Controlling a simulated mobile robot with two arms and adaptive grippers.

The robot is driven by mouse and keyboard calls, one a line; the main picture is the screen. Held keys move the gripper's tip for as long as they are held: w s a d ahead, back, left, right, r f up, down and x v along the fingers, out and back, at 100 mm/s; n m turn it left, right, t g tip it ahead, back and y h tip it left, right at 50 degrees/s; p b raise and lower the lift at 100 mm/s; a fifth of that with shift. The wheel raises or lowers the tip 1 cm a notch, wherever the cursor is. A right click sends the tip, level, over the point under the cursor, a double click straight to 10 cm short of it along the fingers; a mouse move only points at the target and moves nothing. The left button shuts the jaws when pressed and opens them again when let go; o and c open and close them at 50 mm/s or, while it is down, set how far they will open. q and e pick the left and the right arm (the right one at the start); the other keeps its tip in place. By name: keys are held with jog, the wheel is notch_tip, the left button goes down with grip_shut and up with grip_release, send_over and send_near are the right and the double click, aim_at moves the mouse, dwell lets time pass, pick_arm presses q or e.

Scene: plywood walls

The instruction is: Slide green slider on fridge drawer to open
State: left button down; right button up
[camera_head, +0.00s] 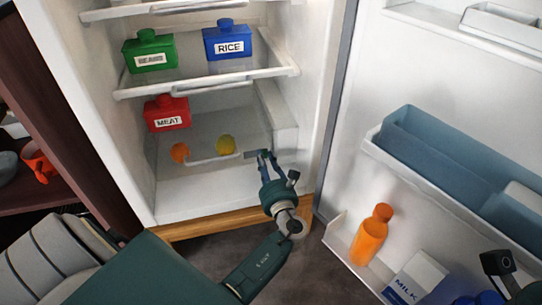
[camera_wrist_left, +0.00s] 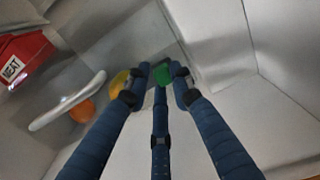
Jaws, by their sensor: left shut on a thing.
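The fridge drawer (camera_head: 215,159) is a low clear compartment with a white handle bar, and its front shows in the head view. The green slider (camera_wrist_left: 163,75) shows in the left wrist view as a small green piece between the fingertips; in the head view it is hidden by the fingers. My left gripper (camera_head: 265,155) is at the right end of the drawer front, with its blue fingers closed around the slider (camera_wrist_left: 160,82). Part of my right arm shows at the lower right edge of the head view; its fingers are not clear.
An orange (camera_head: 180,152) and a yellow fruit (camera_head: 226,144) lie in the drawer. A red MEAT box (camera_head: 167,113) stands behind. Green (camera_head: 150,52) and blue RICE (camera_head: 227,40) boxes stand on the shelf above. The open door holds an orange bottle (camera_head: 372,236) and milk (camera_head: 416,277).

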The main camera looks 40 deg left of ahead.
pick_arm(q)
jog(key=shift+w+d+r, duration=0.1)
jog(key=shift+w+d, duration=0.25)
jog(key=c, duration=1.7)
grip_release()
jog(key=shift+c, duration=0.2)
jog(key=shift+o, duration=0.5)
jog(key=shift+w+d, duration=0.15)
